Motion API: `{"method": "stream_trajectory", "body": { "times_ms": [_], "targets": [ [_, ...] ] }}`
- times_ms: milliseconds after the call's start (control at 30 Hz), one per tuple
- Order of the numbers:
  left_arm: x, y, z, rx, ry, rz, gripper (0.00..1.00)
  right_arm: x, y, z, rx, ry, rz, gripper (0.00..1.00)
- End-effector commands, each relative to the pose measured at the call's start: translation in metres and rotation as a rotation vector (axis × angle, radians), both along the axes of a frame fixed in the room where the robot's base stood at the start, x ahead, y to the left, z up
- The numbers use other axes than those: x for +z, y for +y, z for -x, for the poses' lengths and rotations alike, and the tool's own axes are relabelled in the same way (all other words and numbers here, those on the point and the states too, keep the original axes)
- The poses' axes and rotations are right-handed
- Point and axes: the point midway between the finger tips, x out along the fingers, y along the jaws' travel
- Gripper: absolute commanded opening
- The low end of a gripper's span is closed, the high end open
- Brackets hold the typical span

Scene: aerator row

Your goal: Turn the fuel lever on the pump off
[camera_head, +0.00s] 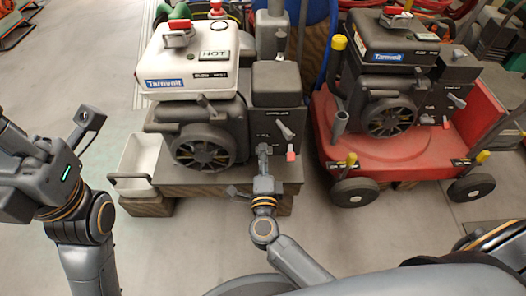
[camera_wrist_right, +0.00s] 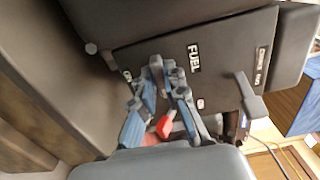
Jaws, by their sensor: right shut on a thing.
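The pump on the left has a white tank (camera_head: 195,62) marked HOT and a dark control panel on its right side. My right gripper (camera_head: 263,150) reaches the lower left of that panel.
A grey lever (camera_head: 285,130) and a red switch (camera_head: 291,153) sit close to the right gripper. The red switch also shows behind the fingers in the wrist view (camera_wrist_right: 165,124). A second machine with a dark tank (camera_head: 395,38) stands right on a red wheeled cart (camera_head: 365,150).

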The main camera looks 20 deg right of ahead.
Motion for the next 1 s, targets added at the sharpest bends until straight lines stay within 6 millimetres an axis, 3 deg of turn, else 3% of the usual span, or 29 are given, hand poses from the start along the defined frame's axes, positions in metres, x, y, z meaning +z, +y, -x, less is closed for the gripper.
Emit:
{"method": "stream_trajectory", "body": {
  "times_ms": [267,300,400,1000],
  "targets": [
    [-0.0008,-0.0002,-0.0002,-0.001,0.001,0.0,0.0,0.0016,-0.0026,-0.0021,-0.004,-0.004,0.008,0.0],
    [-0.0008,-0.0002,-0.0002,-0.001,0.001,0.0,0.0,0.0016,-0.0026,-0.0021,-0.004,-0.004,0.008,0.16],
    [-0.0007,-0.0002,-0.0001,-0.001,0.001,0.0,0.0,0.0017,-0.0029,-0.0021,-0.005,-0.004,0.007,0.35],
    [-0.0001,0.0001,-0.0001,0.0,-0.001,0.001,0.0,-0.0005,0.0014,0.0074,-0.001,0.0,0.005,0.35]
  ]
}}
